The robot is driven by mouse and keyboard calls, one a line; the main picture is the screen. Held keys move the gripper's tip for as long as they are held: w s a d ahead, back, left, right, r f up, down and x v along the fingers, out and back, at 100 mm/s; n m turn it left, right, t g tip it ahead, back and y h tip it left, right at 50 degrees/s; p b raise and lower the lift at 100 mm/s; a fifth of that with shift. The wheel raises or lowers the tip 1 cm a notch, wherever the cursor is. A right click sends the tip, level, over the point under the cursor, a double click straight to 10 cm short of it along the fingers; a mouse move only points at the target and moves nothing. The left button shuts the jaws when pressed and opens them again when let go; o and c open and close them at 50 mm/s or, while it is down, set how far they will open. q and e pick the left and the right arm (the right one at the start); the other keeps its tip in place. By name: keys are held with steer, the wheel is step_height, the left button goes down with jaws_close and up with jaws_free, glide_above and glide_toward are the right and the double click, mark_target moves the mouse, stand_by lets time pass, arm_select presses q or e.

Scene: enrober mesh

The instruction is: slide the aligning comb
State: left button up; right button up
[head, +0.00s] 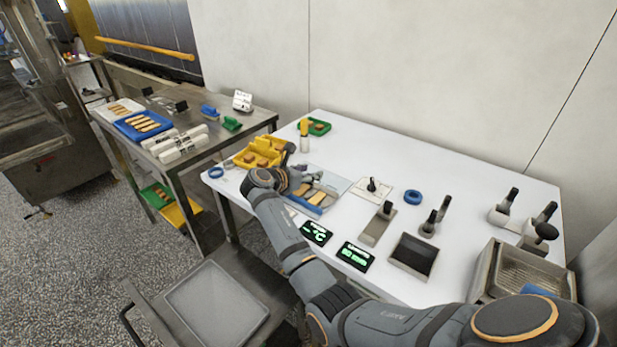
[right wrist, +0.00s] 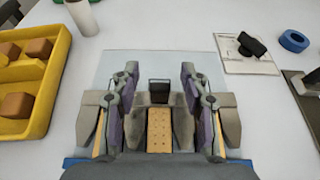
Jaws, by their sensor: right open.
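My right gripper (right wrist: 160,88) is open, its two purple-grey fingers on either side of a dark upright block (right wrist: 159,90), with gaps between. The block looks like the handle of the aligning comb; grey wedge-shaped pieces (right wrist: 90,124) around the fingers look like its teeth, partly hidden by the fingers. A biscuit bar (right wrist: 158,138) lies between the middle wedges, and slivers of other bars show at the sides. Beneath is a pale plate (right wrist: 118,64) with a blue front edge. In the head view my right gripper (head: 297,180) is over this plate (head: 335,181). My left gripper is out of view.
A yellow tray with brown pieces (head: 247,163) stands left of the plate. A white card with a black-handled tool (head: 372,188), a blue ring (head: 413,197) and dark displays (head: 355,256) lie to the right and front. The back of the white table is largely clear.

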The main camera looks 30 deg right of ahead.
step_height(320, 180, up, 8)
steer(key=shift+r, duration=0.15)
stand_by(0.4)
